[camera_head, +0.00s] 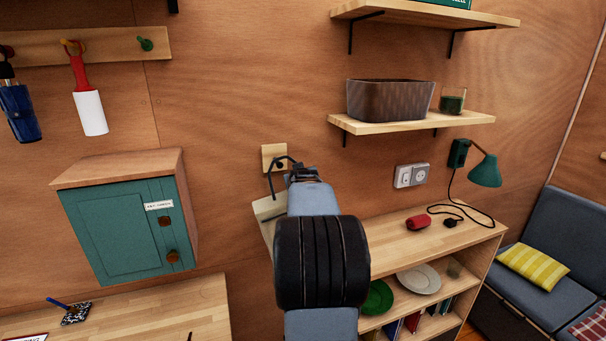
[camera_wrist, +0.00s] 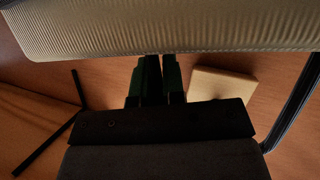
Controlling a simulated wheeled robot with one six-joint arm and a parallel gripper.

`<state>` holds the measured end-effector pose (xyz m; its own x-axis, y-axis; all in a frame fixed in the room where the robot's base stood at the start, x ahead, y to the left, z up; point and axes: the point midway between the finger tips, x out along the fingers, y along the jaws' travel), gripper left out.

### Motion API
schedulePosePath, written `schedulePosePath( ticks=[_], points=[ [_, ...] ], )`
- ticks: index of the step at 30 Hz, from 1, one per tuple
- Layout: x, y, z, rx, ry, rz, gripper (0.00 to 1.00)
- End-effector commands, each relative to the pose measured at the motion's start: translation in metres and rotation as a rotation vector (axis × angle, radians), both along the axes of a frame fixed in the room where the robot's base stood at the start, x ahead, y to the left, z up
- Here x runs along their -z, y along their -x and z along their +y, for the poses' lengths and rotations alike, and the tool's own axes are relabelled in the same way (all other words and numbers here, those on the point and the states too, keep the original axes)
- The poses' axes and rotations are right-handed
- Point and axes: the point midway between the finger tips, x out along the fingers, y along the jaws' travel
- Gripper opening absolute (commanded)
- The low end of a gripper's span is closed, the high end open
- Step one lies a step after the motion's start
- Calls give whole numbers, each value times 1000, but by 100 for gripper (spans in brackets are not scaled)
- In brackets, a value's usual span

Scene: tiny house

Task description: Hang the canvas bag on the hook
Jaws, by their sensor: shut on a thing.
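The canvas bag (camera_head: 266,209) is pale beige and hangs below my gripper, mostly hidden behind my arm in the head view. In the wrist view its ribbed cloth (camera_wrist: 170,28) fills the top edge. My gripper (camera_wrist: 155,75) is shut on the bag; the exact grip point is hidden. The hook's square wooden plate (camera_head: 274,153) is on the wall just beyond my gripper, and a pale block that looks like this plate shows in the wrist view (camera_wrist: 223,85). A dark curved piece crosses the plate; I cannot tell hook from bag handle there.
A teal cabinet (camera_head: 128,228) is on the wall to the left, below a peg rail (camera_head: 100,47) with a lint roller (camera_head: 89,111). Shelves with a basket (camera_head: 389,99) are at upper right. A low bookcase (camera_head: 455,240) with a red item stands below right, beside a lamp (camera_head: 485,171).

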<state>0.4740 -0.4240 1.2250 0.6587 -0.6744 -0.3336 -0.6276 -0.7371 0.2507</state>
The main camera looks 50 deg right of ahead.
Motion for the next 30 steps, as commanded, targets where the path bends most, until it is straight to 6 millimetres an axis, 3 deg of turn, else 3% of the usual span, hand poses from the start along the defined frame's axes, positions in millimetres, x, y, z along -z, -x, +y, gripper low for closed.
schedulePosePath(
  ticks=[15, 30],
  points=[
    [-3, -21, -12, 1, 3, 0, 0],
    [10, -32, -18, 1, 5, -1, 0]
  ],
)
